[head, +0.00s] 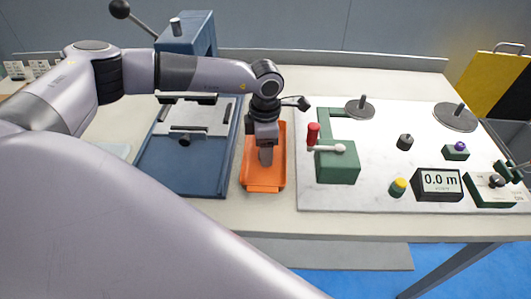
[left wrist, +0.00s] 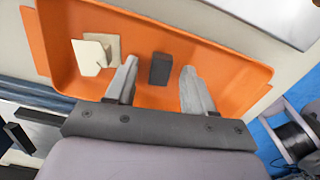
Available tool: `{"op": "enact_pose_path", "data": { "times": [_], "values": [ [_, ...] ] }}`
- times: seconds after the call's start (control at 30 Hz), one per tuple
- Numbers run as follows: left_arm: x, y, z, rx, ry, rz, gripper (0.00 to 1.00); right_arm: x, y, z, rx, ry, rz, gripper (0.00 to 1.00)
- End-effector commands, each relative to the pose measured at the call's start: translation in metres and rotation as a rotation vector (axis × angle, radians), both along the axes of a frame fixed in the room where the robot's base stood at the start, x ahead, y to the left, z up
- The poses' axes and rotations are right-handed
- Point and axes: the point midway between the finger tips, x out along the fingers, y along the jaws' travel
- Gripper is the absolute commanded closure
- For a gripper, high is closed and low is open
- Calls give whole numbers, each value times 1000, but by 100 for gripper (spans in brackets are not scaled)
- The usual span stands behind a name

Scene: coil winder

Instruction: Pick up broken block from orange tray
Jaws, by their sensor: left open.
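The orange tray (head: 263,187) lies on the table between a blue machine and a white board; it also shows in the left wrist view (left wrist: 225,70). In the left wrist view a small dark grey block (left wrist: 160,69) lies in the tray, between the fingertips of my left gripper (left wrist: 159,76). A pale block (left wrist: 90,54) with a dark crack-like line lies in the tray, left of the fingers, against a beige piece (left wrist: 108,43). My left gripper (head: 266,158) is open and points down into the tray. In the head view it hides the blocks. My right gripper is not in view.
The blue machine (head: 185,180) stands close on the tray's left. The table's front edge is clear.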

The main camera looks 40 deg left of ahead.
Motion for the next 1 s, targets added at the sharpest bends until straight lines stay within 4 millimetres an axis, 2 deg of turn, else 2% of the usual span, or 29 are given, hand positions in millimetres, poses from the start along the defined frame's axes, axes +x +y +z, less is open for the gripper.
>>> {"op": "enact_pose_path", "data": {
  "times": [0.07, 0.1, 0.23, 0.27, 0.57, 0.73, 0.87, 1.0],
  "values": [
    [0, 0, 0, 0, 0, 0, 47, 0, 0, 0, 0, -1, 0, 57],
    [0, 0, 0, 0, 0, 0, 53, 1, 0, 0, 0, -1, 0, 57],
    [0, 0, 0, 0, 0, 0, 96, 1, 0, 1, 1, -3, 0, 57],
    [0, 0, 0, 0, 0, 0, 100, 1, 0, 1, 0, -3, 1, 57],
    [0, 0, 1, 0, -1, 0, 100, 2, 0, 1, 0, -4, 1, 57],
    [1, 0, 11, 0, -3, 1, 100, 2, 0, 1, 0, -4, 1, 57],
    [1, 0, 29, 0, -4, 1, 100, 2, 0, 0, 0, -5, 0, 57],
    [1, 0, 62, -1, -8, 0, 100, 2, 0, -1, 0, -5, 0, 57]
  ]
}}
